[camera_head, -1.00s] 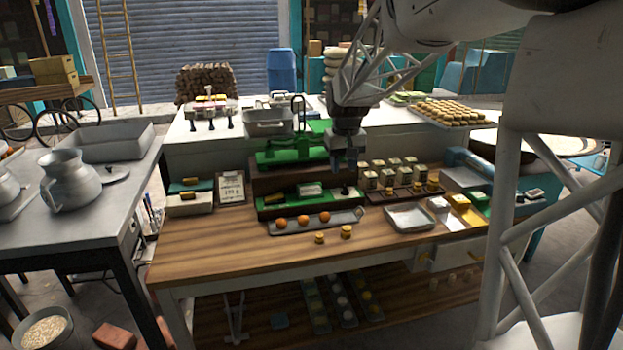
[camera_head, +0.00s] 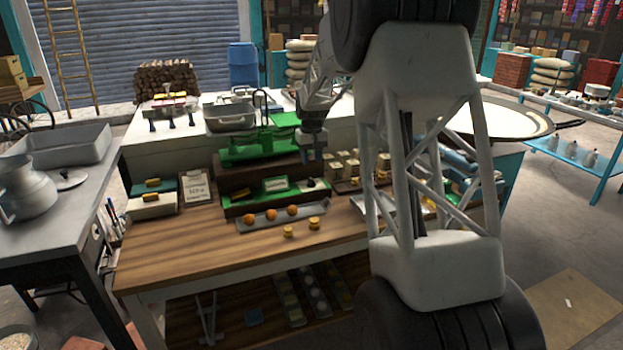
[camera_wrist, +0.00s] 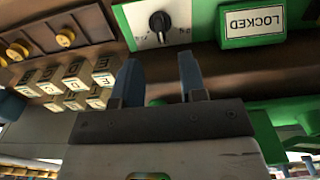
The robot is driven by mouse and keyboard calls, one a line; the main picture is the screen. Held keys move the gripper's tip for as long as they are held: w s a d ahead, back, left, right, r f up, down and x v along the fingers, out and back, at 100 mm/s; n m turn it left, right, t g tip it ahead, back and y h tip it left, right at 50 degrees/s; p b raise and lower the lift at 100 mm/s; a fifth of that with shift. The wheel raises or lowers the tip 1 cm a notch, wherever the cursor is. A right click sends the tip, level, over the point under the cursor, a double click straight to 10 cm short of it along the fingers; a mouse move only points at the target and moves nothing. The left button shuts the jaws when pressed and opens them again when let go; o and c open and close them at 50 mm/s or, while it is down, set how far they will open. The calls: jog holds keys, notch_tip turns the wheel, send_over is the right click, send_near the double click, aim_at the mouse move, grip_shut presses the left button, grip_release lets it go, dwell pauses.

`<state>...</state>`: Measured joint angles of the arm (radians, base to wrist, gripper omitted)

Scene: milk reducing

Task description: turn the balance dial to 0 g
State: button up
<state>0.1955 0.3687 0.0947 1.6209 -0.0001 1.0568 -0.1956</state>
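The green balance (camera_head: 258,148) stands on a dark wooden base at the back of the wooden table. The black balance dial (camera_wrist: 160,22) sits on a white plate at the top of the wrist view. Its white mark points toward the lower edge of that picture; a small "5g"-like label is at its right, and I cannot read the full setting. A green "LOCKED" sign (camera_wrist: 252,21) is right of the dial. My gripper (camera_wrist: 160,75) has two blue fingers, apart and empty, short of the dial in the picture. In the head view my gripper (camera_head: 312,150) hangs above the base's right end.
Small labelled blocks (camera_wrist: 75,82) stand beside the base. A grey tray (camera_head: 272,218) with orange balls lies in front, with yellow weights (camera_head: 314,223) nearby. A label card (camera_head: 195,186) stands to the left. The front left of the table (camera_head: 190,245) is clear.

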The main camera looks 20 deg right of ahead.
aim_at(312, 179)
dwell(0.4)
jog(key=shift+f, duration=3.9)
jog(key=shift+c, duration=0.3)
grip_shut()
